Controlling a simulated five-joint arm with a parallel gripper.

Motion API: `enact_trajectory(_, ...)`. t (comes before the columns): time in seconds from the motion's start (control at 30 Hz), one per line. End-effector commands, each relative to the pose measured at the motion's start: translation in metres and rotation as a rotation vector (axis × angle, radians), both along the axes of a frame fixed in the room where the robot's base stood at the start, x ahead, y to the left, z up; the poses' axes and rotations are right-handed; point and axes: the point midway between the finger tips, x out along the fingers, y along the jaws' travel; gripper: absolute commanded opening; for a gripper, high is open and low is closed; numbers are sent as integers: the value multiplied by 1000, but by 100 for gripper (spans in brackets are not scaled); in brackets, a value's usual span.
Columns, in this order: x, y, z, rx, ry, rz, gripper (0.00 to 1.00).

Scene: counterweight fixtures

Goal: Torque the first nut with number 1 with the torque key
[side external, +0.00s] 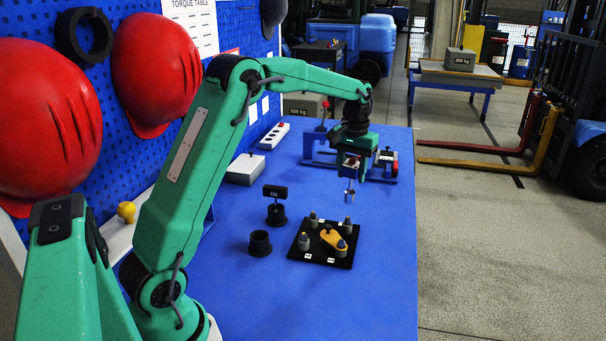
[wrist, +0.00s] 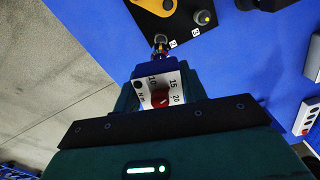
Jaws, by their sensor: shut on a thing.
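My gripper (side external: 352,158) is shut on the torque key (side external: 350,170), whose socket end points down above the blue table. In the wrist view the torque key (wrist: 161,90) shows a white dial face marked 10, 15 and 20, with a red knob, between the jaws. A black plate (side external: 342,261) with several grey nuts (side external: 304,241) and an orange arm-shaped part (side external: 333,238) lies below and nearer the side camera. The socket is apart from the nuts. In the wrist view the plate (wrist: 185,27) shows with small white number tags; I cannot tell which nut is number 1.
A black stand with a small display (side external: 275,193) and a black cup (side external: 260,244) stand left of the plate. A blue fixture (side external: 320,150) is behind my gripper. A grey box (side external: 245,168) is near the pegboard. The table right of the plate is clear.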

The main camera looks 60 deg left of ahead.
Motion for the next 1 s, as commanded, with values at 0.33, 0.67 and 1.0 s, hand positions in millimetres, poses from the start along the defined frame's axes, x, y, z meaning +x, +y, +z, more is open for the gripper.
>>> enact_trajectory(0.33,-14,-18,6,1,-3,247,5)
enact_trajectory(0.67,-35,-40,10,0,-3,581,5)
enact_trajectory(1.0,-58,-60,13,0,-2,908,5)
